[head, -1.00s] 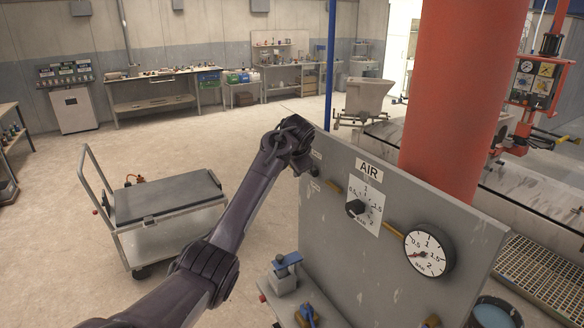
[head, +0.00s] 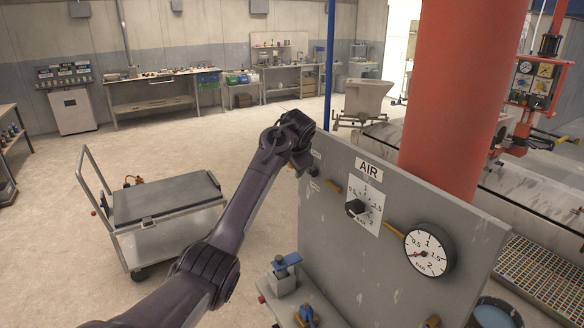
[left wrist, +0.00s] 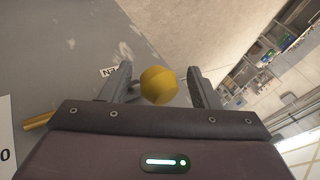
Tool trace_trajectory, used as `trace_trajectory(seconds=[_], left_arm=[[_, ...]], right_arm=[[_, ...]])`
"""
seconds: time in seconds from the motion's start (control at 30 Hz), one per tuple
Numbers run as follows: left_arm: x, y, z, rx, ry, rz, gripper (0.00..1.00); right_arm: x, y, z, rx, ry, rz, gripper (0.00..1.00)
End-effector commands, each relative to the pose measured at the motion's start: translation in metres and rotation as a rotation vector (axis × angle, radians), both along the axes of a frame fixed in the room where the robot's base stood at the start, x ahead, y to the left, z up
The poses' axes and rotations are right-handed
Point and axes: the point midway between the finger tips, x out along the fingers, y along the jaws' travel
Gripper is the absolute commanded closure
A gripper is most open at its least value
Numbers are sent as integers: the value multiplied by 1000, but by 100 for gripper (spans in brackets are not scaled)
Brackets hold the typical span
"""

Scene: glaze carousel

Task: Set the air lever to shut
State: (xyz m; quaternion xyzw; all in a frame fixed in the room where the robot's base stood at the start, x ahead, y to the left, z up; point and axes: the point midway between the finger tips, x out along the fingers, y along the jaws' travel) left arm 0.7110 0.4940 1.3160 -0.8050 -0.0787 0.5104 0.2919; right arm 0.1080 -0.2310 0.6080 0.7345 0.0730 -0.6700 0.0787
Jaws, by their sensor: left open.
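The grey panel (head: 330,235) marked AIR (head: 369,170) stands in front of me. In the left wrist view, a yellow ball-shaped knob (left wrist: 159,85), apparently the end of the air lever, shows between the fingers of my left gripper (left wrist: 160,76). The fingers are apart, with a gap on both sides of the knob; I cannot tell its depth between them. In the head view, my left wrist is at the panel's left edge and hides most of the lever area. My right gripper is out of view.
The panel carries a black knob (head: 355,208), a round gauge (head: 428,253) and yellow pipe pieces (head: 395,228). A blue-topped fitting (head: 285,266) stands low at the panel's foot. A red column (head: 460,100) rises behind it. A cart (head: 165,205) stands at left on open floor.

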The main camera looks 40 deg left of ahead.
Motion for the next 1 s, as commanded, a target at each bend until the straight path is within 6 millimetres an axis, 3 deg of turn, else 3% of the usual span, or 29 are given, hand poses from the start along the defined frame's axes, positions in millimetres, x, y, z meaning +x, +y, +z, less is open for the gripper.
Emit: trace_trajectory(seconds=[0.2, 0.4, 1.0], left_arm=[[-17, -17, 26, 1, -6, -3, 45], [-28, -26, 45, 0, -2, 0, 45], [-29, -27, 49, 1, 0, 0, 45]], right_arm=[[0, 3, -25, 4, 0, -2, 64], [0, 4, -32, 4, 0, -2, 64], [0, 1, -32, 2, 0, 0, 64]])
